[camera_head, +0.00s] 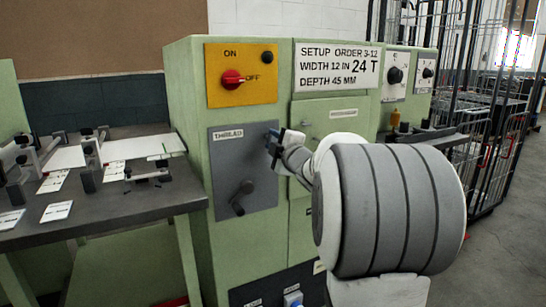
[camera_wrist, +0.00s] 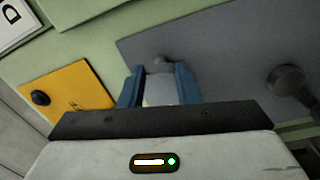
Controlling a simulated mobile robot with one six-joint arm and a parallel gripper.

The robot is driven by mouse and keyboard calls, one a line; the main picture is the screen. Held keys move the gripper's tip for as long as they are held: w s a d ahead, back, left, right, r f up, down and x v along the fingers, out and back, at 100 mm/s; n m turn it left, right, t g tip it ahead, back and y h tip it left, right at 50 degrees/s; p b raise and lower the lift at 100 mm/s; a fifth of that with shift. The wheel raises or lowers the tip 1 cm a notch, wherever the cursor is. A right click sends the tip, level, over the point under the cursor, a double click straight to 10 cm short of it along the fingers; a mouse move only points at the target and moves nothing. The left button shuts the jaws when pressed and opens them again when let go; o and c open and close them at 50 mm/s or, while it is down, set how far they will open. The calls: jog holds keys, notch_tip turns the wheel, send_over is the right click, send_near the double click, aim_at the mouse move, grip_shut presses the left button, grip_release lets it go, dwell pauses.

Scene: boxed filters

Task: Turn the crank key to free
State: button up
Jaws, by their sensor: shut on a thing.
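A grey panel labelled THREAD (camera_head: 228,150) is on the front of the green machine. A dark crank handle (camera_head: 242,198) sits low on this panel. It also shows at the right of the wrist view (camera_wrist: 286,80). My gripper (camera_head: 274,145) is at the panel's upper right corner. In the wrist view its blue fingers (camera_wrist: 159,84) are shut on a small grey key (camera_wrist: 160,90), apparently the crank key, with a rounded end at the panel. The head view mostly hides this key, and I see no readable free mark.
Above is a yellow panel (camera_head: 240,75) with a red ON/OFF switch (camera_head: 232,79). A setup order sign (camera_head: 336,65) is to its right. A dark bench (camera_head: 110,205) with fixtures and cards stands at left. Wire cages (camera_head: 490,120) stand at right.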

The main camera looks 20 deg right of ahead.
jog(key=shift+f+n+b, duration=0.15)
jog(key=shift+n+b, duration=1.15)
jog(key=shift+n, duration=0.3)
jog(key=o, duration=1)
jog(key=shift+c, duration=0.2)
jog(key=shift+s, duration=0.1)
jog(key=s+p, duration=0.1)
jog(key=s, duration=0.6)
jog(key=shift+s+d+f, duration=0.15)
jog(key=shift+s+f, duration=0.05)
jog(key=shift+s, duration=0.1)
